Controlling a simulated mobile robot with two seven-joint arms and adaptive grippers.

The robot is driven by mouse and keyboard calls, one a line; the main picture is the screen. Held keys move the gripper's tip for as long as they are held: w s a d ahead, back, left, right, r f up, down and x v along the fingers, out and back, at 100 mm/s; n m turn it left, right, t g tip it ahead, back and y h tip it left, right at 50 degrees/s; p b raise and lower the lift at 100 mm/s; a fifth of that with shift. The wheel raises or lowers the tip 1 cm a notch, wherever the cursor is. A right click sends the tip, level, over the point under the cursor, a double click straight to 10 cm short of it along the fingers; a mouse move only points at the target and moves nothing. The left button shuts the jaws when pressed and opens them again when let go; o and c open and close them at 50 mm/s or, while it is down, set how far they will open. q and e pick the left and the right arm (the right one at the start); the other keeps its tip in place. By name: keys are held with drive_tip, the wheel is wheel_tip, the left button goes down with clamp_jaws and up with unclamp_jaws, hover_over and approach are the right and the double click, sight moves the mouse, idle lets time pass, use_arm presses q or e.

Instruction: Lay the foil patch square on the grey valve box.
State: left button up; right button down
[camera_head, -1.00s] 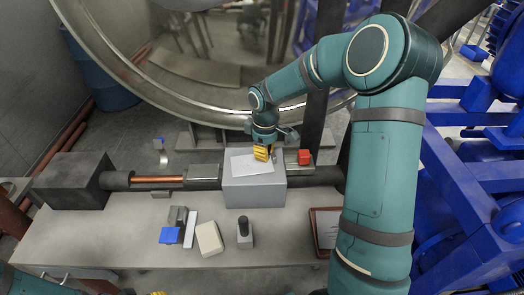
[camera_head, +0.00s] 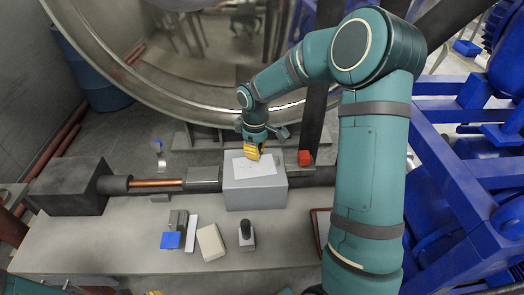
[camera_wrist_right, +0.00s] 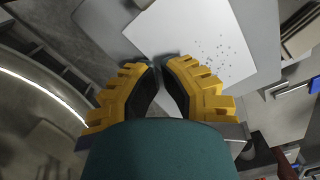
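The foil patch (camera_head: 256,169) is a thin pale sheet lying on top of the grey valve box (camera_head: 256,198). It looks flat and slightly turned against the box edges. My right gripper (camera_head: 252,157) is at the patch's back edge, pointing down. In the right wrist view, the patch (camera_wrist_right: 195,38) lies just beyond the yellow fingertips (camera_wrist_right: 162,64), with small dark specks on it. A narrow gap shows between the fingers, and I see nothing held in it. Whether a fingertip touches the patch is unclear. Only a yellow sliver of my left gripper (camera_head: 154,293) shows at the bottom edge.
A red block (camera_head: 304,158) stands right of the box. A copper pipe (camera_head: 157,183) enters from the left. In front lie a blue block (camera_head: 171,240), a white bar (camera_head: 191,233), a cream block (camera_head: 211,242) and a black-topped item (camera_head: 246,236). The bench front left (camera_head: 90,245) is clear.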

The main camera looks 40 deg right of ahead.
sight(287, 163)
wheel_tip(287, 163, up, 9)
drive_tip(key=p, duration=0.1)
drive_tip(key=shift+s+d+f, duration=0.15)
drive_tip(key=shift+f, duration=0.05)
drive_tip(key=c, duration=1.7)
unclamp_jaws()
drive_tip(key=shift+r, duration=0.5)
clamp_jaws()
drive_tip(key=s+d+m+p, duration=0.1)
drive_tip(key=m, duration=0.3)
drive_tip(key=s+d+m+y+p, duration=0.1)
drive_tip(key=s+m, duration=0.1)
drive_tip(key=m, duration=0.3)
drive_tip(key=s+d+m+p, duration=0.1)
drive_tip(key=m, duration=0.4)
drive_tip(key=shift+s+r, duration=0.1)
drive_tip(key=shift+s, duration=0.2)
drive_tip(key=s+d+m+t+y+p, duration=0.1)
drive_tip(key=s+d+m+t+p, duration=0.25)
drive_tip(key=m, duration=1.45)
drive_tip(key=shift+g, duration=0.95)
drive_tip(key=b+x, duration=0.1)
drive_tip(key=x, duration=0.2)
drive_tip(key=s+b+x, duration=0.1)
drive_tip(key=x, duration=0.2)
drive_tip(key=b+x, duration=0.1)
drive_tip(key=x, duration=0.2)
drive_tip(key=shift+s+d+f, duration=0.1)
drive_tip(key=shift+s+f, duration=0.05)
drive_tip(key=shift+f, duration=0.1)
